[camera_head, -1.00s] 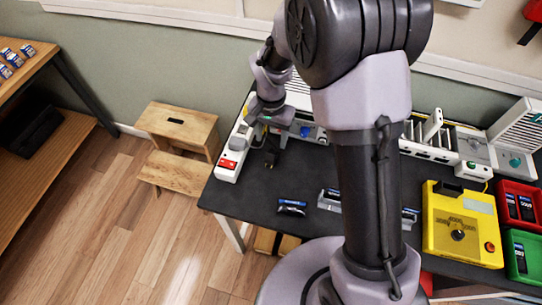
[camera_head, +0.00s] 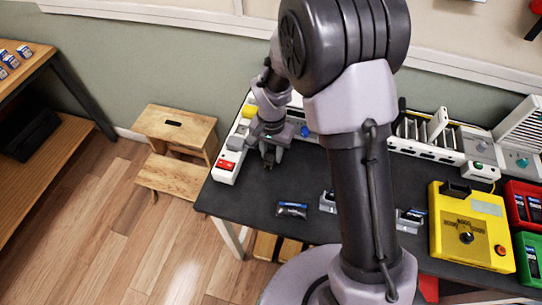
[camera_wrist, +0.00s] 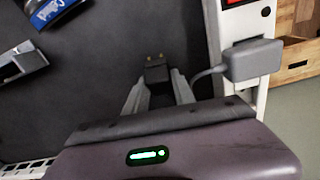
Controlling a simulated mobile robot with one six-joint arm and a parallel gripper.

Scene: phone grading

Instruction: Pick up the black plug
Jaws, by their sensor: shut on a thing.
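The black plug (camera_wrist: 156,73) has gold prongs that point away from my gripper in the wrist view. My gripper (camera_wrist: 158,84) is shut on it, with one grey finger on each side. In the head view my gripper (camera_head: 268,158) is low over the left end of the dark table, and the plug is a small dark shape at its fingertips, mostly hidden. I cannot tell whether the plug touches the table.
A white power strip (camera_head: 222,176) with a red switch runs along the table's left edge, and a grey adapter (camera_wrist: 254,60) with a cable sits in it. A blue-labelled battery pack (camera_head: 292,209) lies nearby. A yellow tester (camera_head: 470,260) stands at right.

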